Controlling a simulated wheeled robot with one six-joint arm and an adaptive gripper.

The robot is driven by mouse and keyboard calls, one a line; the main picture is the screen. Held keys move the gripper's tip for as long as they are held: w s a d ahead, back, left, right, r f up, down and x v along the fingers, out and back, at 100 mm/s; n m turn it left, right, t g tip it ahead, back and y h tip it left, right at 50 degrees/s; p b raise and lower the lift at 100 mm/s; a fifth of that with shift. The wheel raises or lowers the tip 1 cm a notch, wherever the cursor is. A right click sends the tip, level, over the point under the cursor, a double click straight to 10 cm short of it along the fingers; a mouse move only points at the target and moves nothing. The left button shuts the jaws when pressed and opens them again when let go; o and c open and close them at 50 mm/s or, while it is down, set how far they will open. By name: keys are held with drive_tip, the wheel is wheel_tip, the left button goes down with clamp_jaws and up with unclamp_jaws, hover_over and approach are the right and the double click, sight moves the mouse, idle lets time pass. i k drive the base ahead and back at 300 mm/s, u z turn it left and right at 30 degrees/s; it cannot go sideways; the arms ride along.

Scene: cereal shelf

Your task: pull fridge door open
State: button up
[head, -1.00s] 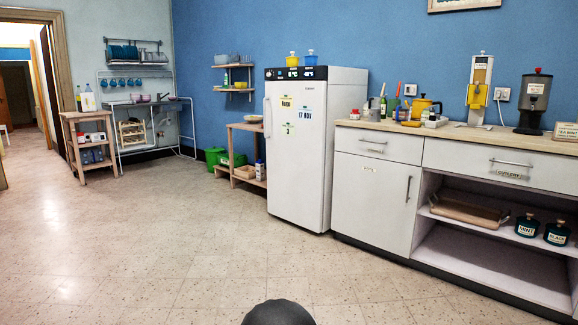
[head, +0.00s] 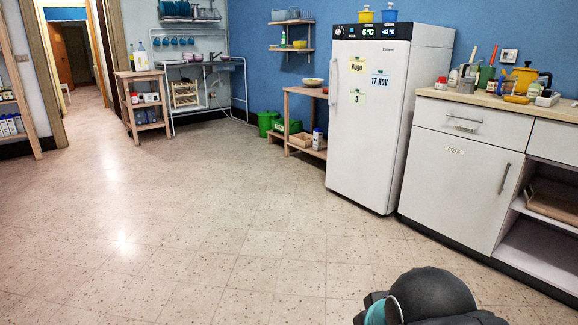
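The white fridge (head: 372,130) stands upright against the blue wall, right of centre in the head view. Its door (head: 360,150) is shut and carries several paper notes. A vertical handle (head: 334,82) runs along the upper left edge of the door. A dark panel with lit digits sits above the door. A dark rounded part of my own arm shows at the bottom right, well apart from the fridge. My gripper is not in view.
A counter with drawers and a cupboard (head: 455,180) stands right of the fridge. A low wooden table (head: 290,120) and green bins (head: 268,122) stand to its left. The tiled floor (head: 220,220) in front is wide and clear. A wooden trolley (head: 125,100) is farther left.

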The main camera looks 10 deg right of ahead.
sight(367, 78)
drive_tip(key=z, duration=0.6)
drive_tip(key=i, duration=3.85)
drive_tip(key=u, duration=0.85)
